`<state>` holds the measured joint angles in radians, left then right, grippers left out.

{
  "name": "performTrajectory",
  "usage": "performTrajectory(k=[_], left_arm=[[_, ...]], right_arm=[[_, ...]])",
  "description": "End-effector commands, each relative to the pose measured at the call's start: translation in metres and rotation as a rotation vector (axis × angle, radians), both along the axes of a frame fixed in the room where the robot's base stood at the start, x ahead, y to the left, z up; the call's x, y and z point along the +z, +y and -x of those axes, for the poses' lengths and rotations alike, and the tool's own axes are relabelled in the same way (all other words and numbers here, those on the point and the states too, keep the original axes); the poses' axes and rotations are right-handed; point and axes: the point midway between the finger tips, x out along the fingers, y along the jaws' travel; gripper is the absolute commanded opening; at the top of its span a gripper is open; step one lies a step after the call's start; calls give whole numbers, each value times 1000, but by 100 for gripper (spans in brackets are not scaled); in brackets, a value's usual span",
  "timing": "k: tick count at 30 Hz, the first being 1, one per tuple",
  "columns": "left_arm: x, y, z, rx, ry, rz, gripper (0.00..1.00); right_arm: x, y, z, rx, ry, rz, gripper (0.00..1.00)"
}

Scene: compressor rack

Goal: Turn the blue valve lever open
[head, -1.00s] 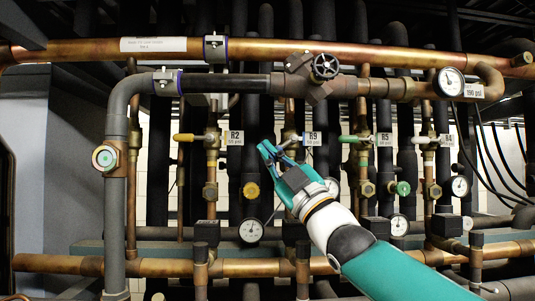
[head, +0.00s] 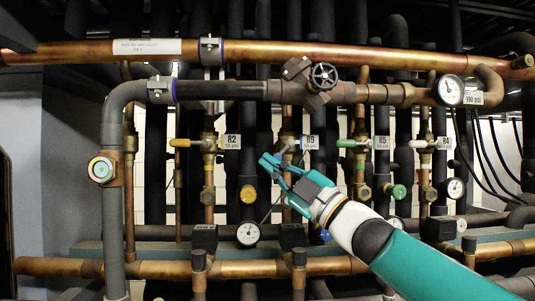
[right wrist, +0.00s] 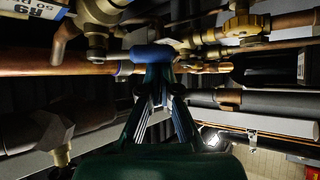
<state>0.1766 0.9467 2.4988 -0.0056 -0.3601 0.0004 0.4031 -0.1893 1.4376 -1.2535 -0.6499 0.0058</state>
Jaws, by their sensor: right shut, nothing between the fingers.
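The blue valve lever (head: 297,144) is on the vertical copper pipe by the R9 tag (head: 311,142). It is small and partly blurred in the head view. In the right wrist view the blue lever end (right wrist: 152,53) lies crosswise at the fingertips. My right gripper (head: 268,163) has teal fingers and is shut and empty, its tips just below and left of the lever. In the right wrist view its fingers (right wrist: 156,72) come together right by the lever; whether they touch it I cannot tell. My left gripper is not in view.
A yellow lever (head: 181,143) by the R2 tag is to the left. A green lever (head: 346,143) and a white lever (head: 418,144) are to the right. A black handwheel (head: 323,75) is above. Pipes and gauges crowd the rack behind my gripper.

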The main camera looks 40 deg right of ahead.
Motion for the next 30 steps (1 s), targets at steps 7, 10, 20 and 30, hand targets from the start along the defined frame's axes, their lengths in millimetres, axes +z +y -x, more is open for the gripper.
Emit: performTrajectory(k=[7, 10, 20, 30], left_arm=[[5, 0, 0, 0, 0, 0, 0], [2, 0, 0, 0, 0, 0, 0], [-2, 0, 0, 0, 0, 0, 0], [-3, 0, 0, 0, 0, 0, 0]], right_arm=[[-9, -10, 6, -6, 4, 2, 0], [-12, -14, 10, -5, 4, 1, 0], [-14, -24, 18, -7, 4, 0, 0], [-13, -28, 22, -5, 1, -1, 0]])
